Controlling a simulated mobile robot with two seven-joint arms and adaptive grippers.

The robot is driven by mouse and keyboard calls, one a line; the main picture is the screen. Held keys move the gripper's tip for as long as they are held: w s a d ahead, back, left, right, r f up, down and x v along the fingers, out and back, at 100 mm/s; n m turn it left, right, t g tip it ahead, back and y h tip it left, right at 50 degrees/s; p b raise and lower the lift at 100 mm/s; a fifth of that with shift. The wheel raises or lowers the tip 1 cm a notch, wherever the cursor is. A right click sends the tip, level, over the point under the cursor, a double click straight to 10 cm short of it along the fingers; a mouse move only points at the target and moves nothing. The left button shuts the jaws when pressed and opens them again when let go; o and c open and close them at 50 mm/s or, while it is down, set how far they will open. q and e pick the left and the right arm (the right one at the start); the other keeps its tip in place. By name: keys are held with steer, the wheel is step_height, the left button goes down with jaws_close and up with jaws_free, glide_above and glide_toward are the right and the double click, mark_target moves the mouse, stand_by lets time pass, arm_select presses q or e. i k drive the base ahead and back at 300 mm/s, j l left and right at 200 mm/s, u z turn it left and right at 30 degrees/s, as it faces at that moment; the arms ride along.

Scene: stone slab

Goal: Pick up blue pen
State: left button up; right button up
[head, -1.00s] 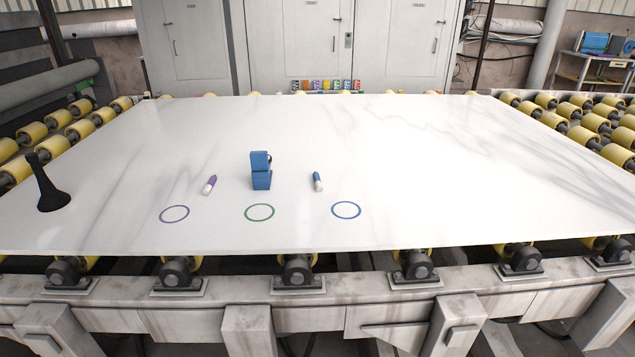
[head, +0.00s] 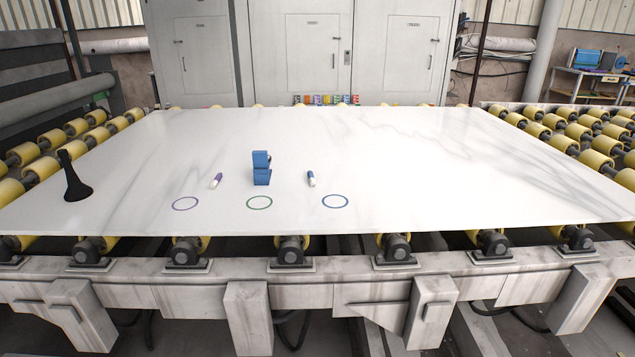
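A blue and white pen (head: 311,179) lies on the white stone slab (head: 430,180), right of a blue block-like object and behind the blue ring. A purple and white pen (head: 216,181) lies on the slab to the left, behind the purple ring. Neither of my grippers shows in the head view.
The blue block-like object (head: 261,168) stands between the pens. Purple (head: 185,204), green (head: 259,203) and blue (head: 335,202) rings mark the slab's front. A black cone-shaped object (head: 75,187) stands at the left. The slab's right half is clear. Yellow rollers (head: 585,157) flank it.

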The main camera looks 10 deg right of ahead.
mark_target(312, 181)
steer(key=k+z, duration=0.1)
steer(key=z, duration=1.15)
steer(key=i+j+z, duration=0.1)
steer(key=z, duration=0.3)
steer(key=i+j+z, duration=0.1)
steer(key=j+z, duration=0.3)
steer(key=i+j, duration=0.1)
steer(key=j, duration=0.35)
steer(key=i+j, duration=0.1)
steer(key=j, duration=0.4)
